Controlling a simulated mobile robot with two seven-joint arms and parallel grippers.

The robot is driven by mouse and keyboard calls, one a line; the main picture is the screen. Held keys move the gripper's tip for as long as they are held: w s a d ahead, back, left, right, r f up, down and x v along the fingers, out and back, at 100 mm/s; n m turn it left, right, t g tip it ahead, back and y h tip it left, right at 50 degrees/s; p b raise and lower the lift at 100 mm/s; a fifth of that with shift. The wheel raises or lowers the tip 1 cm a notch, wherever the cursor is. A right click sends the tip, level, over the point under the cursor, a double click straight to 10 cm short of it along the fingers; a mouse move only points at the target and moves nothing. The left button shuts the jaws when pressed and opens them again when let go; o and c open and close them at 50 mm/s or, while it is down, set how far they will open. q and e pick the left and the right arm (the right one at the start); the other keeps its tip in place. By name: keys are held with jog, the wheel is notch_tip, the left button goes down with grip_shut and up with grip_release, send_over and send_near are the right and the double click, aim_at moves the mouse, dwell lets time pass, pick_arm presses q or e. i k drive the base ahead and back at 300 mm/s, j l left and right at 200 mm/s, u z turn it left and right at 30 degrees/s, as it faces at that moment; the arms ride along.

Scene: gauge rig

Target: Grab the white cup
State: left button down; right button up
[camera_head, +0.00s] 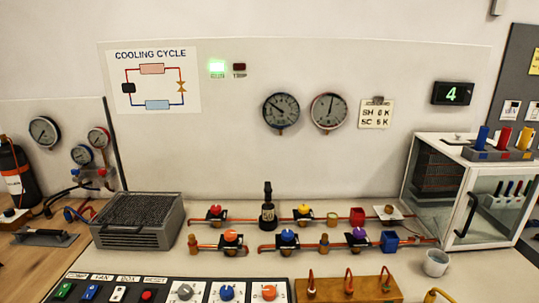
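The white cup (436,263) stands upright on the pale rig surface at the lower right, just in front of the glass-doored cabinet. Its open top and grey-white side are in plain view and nothing touches it. Neither of my grippers shows in the head view.
The white cabinet (470,190) with a black handle rises behind the cup.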

aim_at(435, 264)
jog(key=z, duration=1.4)
jog(key=i+l+u, duration=0.1)
jog(key=u, duration=0.3)
jog(key=l+u, duration=0.3)
jog(key=u, duration=0.15)
jog(key=i+l+u, duration=0.15)
jog(key=l, duration=0.3)
jog(key=l+u, duration=0.2)
jog(key=l, duration=0.25)
jog(key=l+u, duration=0.1)
jog(key=l, duration=1.75)
jog(key=i+l, duration=0.1)
jog(key=i, duration=0.15)
